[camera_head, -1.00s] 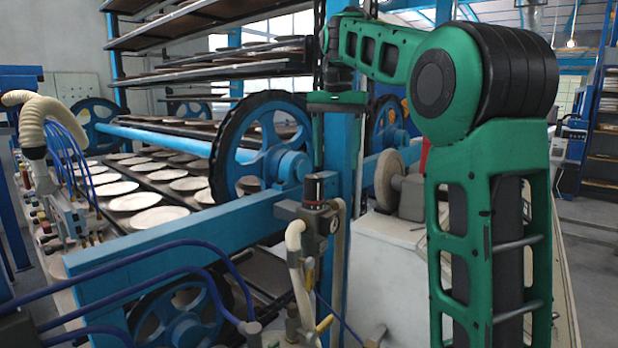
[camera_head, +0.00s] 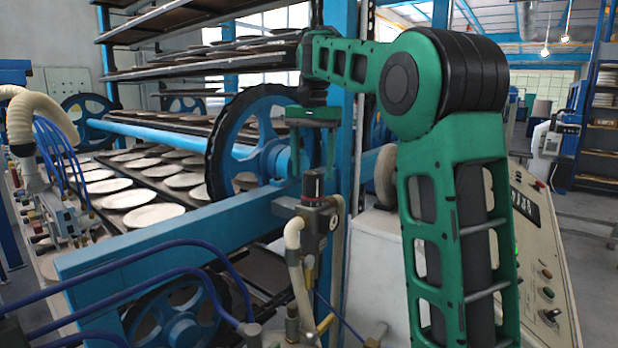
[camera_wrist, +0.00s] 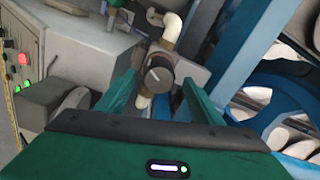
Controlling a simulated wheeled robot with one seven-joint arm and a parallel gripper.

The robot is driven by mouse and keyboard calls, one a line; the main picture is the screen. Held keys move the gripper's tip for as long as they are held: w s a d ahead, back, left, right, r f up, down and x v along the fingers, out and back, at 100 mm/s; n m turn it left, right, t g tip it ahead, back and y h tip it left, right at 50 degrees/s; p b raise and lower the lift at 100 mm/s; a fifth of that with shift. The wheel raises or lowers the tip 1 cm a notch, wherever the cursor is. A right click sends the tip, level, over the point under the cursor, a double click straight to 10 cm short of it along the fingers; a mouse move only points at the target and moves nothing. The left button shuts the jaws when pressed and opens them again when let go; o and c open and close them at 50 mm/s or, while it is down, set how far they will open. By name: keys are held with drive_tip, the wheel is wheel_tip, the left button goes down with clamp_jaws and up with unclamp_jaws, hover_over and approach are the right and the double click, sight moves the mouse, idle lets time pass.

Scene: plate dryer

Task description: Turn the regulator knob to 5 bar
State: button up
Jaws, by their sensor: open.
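The regulator (camera_head: 308,215) is a grey body on the blue frame, with a dark upright knob (camera_head: 313,184) with a red band on top and a small round gauge (camera_head: 333,223) on its side. The gauge reading is too small to tell. My gripper (camera_head: 312,165) points down just above the knob, its green fingers apart. In the wrist view the round knob (camera_wrist: 158,74), with a pale pointer line, lies between the tips of my open gripper (camera_wrist: 160,82). I cannot tell whether the fingers touch it.
Pale hoses (camera_head: 294,240) hang from the regulator. Blue hoses (camera_head: 150,272) cross the front left. A blue beam (camera_head: 165,245) and a large spoked wheel (camera_head: 262,135) stand close behind. A control panel (camera_head: 540,255) is at the right.

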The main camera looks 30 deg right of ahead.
drive_tip(key=shift+f, duration=1.15)
drive_tip(key=c, duration=1.1)
drive_tip(key=shift+o, duration=0.2)
drive_tip(key=shift+n, duration=2.9)
drive_tip(key=o, duration=1.1)
drive_tip(key=shift+c, duration=0.2)
